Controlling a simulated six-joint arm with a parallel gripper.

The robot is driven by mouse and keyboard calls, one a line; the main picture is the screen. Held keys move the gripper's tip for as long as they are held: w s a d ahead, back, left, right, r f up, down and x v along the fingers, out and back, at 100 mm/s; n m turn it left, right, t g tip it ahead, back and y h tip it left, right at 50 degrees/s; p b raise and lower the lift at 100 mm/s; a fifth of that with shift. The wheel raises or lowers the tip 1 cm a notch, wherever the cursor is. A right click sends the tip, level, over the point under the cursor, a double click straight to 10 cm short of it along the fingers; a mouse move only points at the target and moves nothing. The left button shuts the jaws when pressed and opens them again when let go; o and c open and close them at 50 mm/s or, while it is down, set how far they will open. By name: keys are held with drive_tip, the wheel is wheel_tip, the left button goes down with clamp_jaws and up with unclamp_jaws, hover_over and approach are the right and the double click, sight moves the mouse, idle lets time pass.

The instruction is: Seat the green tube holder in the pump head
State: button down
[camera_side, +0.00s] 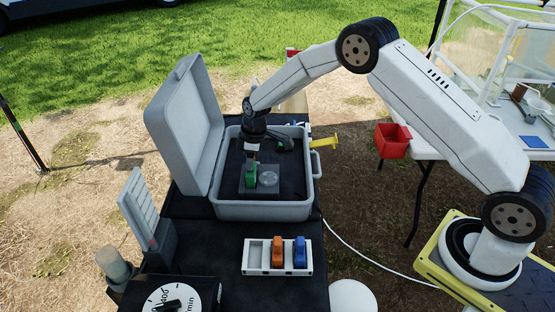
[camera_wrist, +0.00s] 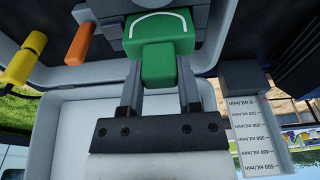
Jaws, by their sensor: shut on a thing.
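The green tube holder (camera_side: 251,175) is in the open case, at the left side of the dark pump head (camera_side: 272,191), next to its clear round disc (camera_side: 268,179). In the wrist view the green tube holder (camera_wrist: 160,48) is a block with a narrower grip and a white curved line at its far end. My gripper (camera_wrist: 159,78) is shut on that grip, one finger on each side. My gripper (camera_side: 251,156) comes down from above in the side view. The contact between holder and pump head is partly hidden, so I cannot tell whether it is fully in.
A white rack (camera_side: 262,268) in front holds an orange holder (camera_side: 277,252) and a blue holder (camera_side: 300,252). The case lid (camera_side: 184,125) stands open on the left. A yellow handle (camera_side: 324,142) sticks out on the right. A scale plate (camera_side: 140,205) stands at front left.

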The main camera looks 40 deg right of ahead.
drive_tip(key=shift+f, duration=2)
drive_tip(key=shift+f, duration=0.15)
drive_tip(key=shift+c, duration=1.5)
unclamp_jaws()
wheel_tip(320, 180, up, 12)
drive_tip(key=s+d, duration=0.1)
drive_tip(key=shift+s, duration=0.15)
drive_tip(key=shift+d, duration=0.1)
